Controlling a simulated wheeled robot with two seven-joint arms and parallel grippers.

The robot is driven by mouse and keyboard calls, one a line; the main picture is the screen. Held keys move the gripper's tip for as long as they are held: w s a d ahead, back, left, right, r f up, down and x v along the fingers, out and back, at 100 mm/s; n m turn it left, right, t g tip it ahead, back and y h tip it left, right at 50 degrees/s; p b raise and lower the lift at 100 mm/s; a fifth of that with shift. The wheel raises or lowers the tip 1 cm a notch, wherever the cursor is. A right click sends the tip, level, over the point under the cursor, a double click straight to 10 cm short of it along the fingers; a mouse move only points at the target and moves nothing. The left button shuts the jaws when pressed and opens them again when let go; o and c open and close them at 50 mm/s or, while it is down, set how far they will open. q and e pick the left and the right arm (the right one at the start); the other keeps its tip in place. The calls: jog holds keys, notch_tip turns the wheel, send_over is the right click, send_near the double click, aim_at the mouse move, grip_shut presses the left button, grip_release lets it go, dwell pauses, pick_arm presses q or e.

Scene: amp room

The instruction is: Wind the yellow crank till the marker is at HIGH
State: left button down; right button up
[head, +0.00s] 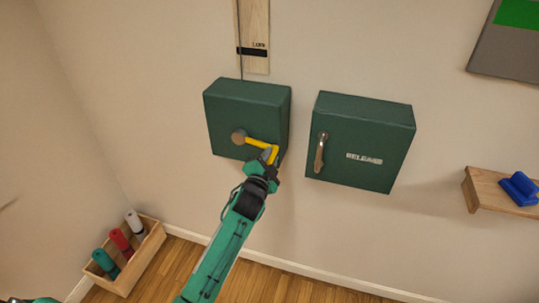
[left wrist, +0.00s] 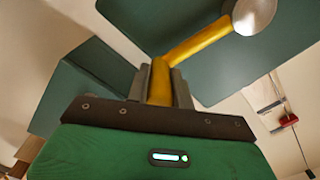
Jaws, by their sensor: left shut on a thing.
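The yellow crank (head: 262,144) sits on the front of a dark green box (head: 225,110) on the wall. Its arm runs from a round metal hub (head: 239,137) to the lower right, and its grip bends down. My left gripper (head: 268,158) is shut on that grip. The left wrist view shows the yellow grip (left wrist: 160,82) between the fingers, with the hub (left wrist: 254,14) at upper right. Above the box, a wooden strip (head: 256,22) carries a dark band (head: 252,51) beside a small label that seems to read LOW. My right gripper is not in view.
A second green box (head: 370,120), labelled RELEASE, with a metal lever (head: 320,152), hangs close to the right. A shelf (head: 487,196) holds a blue object (head: 520,188). A wooden crate (head: 130,270) with several cylinders stands at lower left. A red object (left wrist: 288,119) shows in the left wrist view.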

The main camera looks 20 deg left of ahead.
pick_arm(q)
jog(key=a+f+m+b, duration=0.3)
jog(key=a+f+m, duration=0.3)
jog(key=f+m, duration=0.2)
jog(key=shift+f+m+b, duration=0.3)
jog(key=shift+f+m, duration=0.1)
jog(key=shift+m, duration=0.7)
jog(key=c, duration=1.2)
grip_release()
jog(key=shift+w, duration=0.1)
jog(key=shift+r, duration=0.15)
